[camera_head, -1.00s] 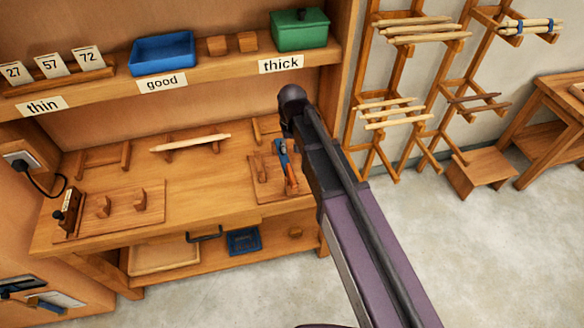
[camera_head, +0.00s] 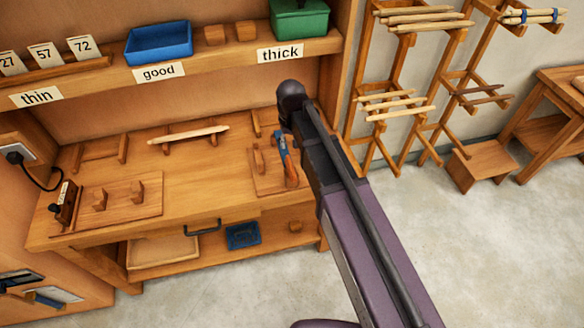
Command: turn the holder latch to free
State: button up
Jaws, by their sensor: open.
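A small board (camera_head: 263,186) lies at the right end of the workbench. It bears a wooden block (camera_head: 258,161) and a blue and orange piece (camera_head: 285,160) that slants across it. I cannot tell for sure which part is the holder latch or how it is turned. Another board (camera_head: 128,209) at the left end carries two wooden pegs and a black box (camera_head: 66,203) at its left edge. My arm crosses the view from the lower right and ends in a dark joint beside the right board. My gripper is not visible.
A peeled stick (camera_head: 188,134) rests on supports at the bench's back. The shelf (camera_head: 220,60) above holds a blue tray (camera_head: 158,43) and a green box (camera_head: 299,18). Racks (camera_head: 350,110) with sticks stand at right. The middle of the bench (camera_head: 205,175) is clear.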

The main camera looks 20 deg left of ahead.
aim_at(291, 165)
jog(key=shift+f+b, duration=5.45)
jog(key=shift+f, duration=0.3)
